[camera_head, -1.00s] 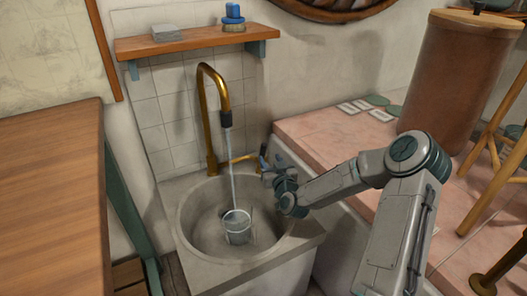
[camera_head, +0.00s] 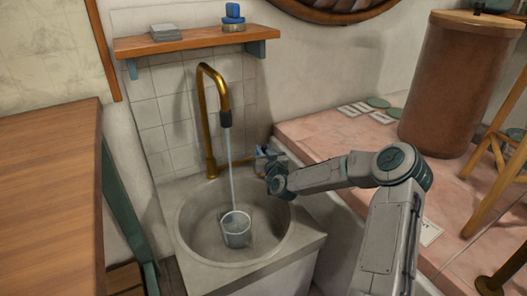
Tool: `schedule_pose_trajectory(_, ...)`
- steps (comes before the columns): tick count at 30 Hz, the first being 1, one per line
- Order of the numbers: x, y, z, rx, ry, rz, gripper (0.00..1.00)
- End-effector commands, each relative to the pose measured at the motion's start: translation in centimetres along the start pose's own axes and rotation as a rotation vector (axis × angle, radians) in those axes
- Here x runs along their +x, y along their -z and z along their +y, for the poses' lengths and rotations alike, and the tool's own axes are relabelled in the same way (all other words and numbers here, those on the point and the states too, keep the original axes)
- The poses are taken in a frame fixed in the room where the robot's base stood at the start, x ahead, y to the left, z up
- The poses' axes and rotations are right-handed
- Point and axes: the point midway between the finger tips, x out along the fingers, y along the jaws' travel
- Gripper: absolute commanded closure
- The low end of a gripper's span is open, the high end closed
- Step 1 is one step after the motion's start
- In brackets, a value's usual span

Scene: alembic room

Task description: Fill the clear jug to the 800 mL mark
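The clear jug (camera_head: 236,236) stands upright in the round stone sink (camera_head: 190,245). A thin stream of water (camera_head: 231,180) runs from the brass faucet (camera_head: 207,110) down into the jug. The jug's marks and water level are too small to read. My gripper (camera_head: 262,158) is at the right rear of the sink, by the place of the brass tap handle, which it mostly hides. The gripper is apart from the jug. Its fingers are small and partly hidden, so I cannot tell whether they are open or shut on the handle.
A wooden shelf (camera_head: 180,43) with a grey stack (camera_head: 170,32) and a blue-topped brush (camera_head: 233,17) hangs above the faucet. A wooden counter (camera_head: 50,190) is at left. A pink tiled ledge (camera_head: 340,140) with a brown barrel (camera_head: 460,85) is at right.

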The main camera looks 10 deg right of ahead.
Motion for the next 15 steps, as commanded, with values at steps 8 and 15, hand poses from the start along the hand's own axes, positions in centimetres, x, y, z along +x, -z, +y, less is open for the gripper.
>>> schedule_pose_trajectory(8,0.1,0.3,-0.2,-0.006,0.002,-0.015,1.0)
schedule_pose_trajectory(15,1.2,1.0,-0.6,-0.036,-0.003,-0.155,1.0)
